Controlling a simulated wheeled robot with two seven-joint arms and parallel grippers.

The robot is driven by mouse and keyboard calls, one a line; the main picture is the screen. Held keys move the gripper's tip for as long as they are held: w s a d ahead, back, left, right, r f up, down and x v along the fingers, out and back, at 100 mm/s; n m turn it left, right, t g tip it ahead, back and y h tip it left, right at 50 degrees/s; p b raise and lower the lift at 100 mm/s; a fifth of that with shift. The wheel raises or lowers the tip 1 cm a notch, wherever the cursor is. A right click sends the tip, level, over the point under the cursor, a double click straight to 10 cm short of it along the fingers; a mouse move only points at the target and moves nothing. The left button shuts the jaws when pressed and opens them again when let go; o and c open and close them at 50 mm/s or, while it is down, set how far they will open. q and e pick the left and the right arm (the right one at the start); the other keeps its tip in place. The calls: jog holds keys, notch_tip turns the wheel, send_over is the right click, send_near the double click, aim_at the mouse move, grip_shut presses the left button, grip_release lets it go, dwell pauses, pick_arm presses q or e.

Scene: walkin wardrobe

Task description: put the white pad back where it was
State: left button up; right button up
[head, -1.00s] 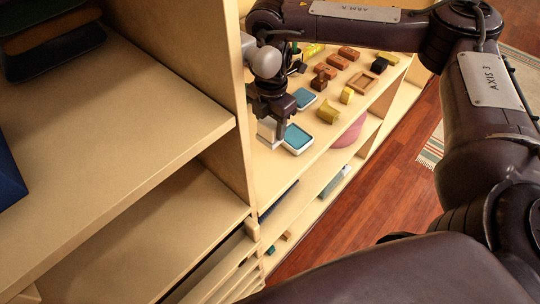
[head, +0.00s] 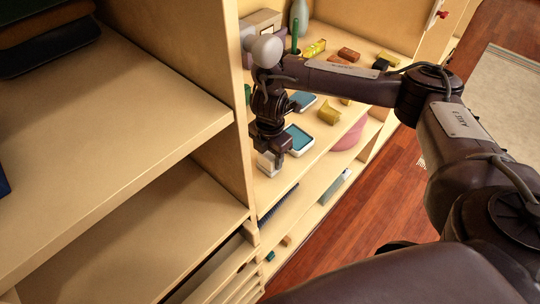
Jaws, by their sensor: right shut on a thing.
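The white pad (head: 267,164) is at my right gripper (head: 270,150), which is shut on it. The gripper hides its upper part. It is over the near left end of the shelf (head: 318,170) that holds the small items, close to the upright panel. I cannot tell whether its underside touches the shelf. A white-cased pad with a blue top (head: 299,139) lies flat just right of and behind the gripper, and another blue-topped one (head: 304,101) lies farther back, partly hidden by my arm. My left gripper is not in view.
The upright panel (head: 238,70) stands close left of the gripper. A lower shelf holds a grey-green flat item (head: 334,187).

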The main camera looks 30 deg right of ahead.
jog(key=o, duration=0.9)
jog(key=shift+f, duration=0.1)
notch_tip(320, 180, up, 12)
jog(key=shift+r+p, duration=0.1)
jog(key=shift+p, duration=1.1)
